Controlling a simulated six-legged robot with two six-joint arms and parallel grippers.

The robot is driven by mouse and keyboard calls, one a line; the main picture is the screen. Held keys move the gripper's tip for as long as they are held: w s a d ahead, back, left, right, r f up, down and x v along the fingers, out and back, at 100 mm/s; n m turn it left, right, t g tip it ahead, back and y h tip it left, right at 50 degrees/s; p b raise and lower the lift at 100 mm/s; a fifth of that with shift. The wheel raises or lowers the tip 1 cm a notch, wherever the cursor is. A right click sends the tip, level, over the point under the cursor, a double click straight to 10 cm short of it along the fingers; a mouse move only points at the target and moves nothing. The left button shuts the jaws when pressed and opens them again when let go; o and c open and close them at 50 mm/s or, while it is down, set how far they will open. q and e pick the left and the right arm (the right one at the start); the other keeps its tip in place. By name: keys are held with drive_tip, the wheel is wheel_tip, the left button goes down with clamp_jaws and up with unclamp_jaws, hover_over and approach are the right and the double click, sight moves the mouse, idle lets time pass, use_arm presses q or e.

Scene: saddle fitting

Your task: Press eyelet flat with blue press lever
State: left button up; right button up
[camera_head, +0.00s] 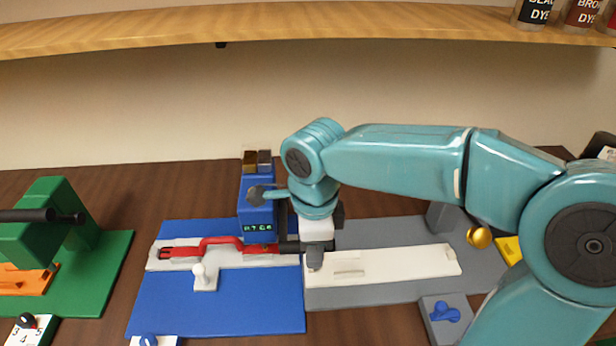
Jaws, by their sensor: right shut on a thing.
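The blue press (257,215) stands at the back right of its blue base (220,305), with a small lit display on its front. A red strap (215,243) lies on a pale holder (160,259) and runs under the press. The eyelet cannot be made out; the press and lever cover that spot. My left gripper is out of view.
A grey base with a long white block (400,267) lies right of the blue one. A green press (60,230) with a black lever stands at left. A wooden shelf (250,28) with dye bottles crosses above. A brass knob (479,237) is near my right arm.

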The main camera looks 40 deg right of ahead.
drive_tip(key=shift+d+r+p, duration=0.2)
drive_tip(key=shift+r+p, duration=0.65)
drive_tip(key=shift+r, duration=0.2)
drive_tip(key=shift+c, duration=0.8)
drive_tip(key=r+p, duration=0.1)
drive_tip(key=w+d+r+p, duration=0.2)
drive_tip(key=shift+w+r+p, duration=0.1)
drive_tip(key=shift+r+p, duration=0.2)
drive_tip(key=shift+r, duration=0.05)
drive_tip(key=shift+o, duration=1)
drive_tip(key=shift+w+d+r+p, duration=0.4)
drive_tip(key=shift+w+r+p, duration=0.1)
drive_tip(key=shift+p, duration=0.1)
drive_tip(key=shift+o, duration=0.9)
drive_tip(key=shift+w+d+r+p, duration=0.15)
drive_tip(key=shift+w+d+p, duration=0.1)
drive_tip(key=shift+w+p, duration=0.1)
drive_tip(key=shift+w+d+r+p, duration=0.45)
drive_tip(key=shift+w+r+p, duration=0.1)
drive_tip(key=shift+r+p, duration=0.2)
drive_tip(key=shift+f, duration=0.15)
drive_tip(key=shift+c, duration=0.2)
drive_tip(key=shift+a, duration=0.1)
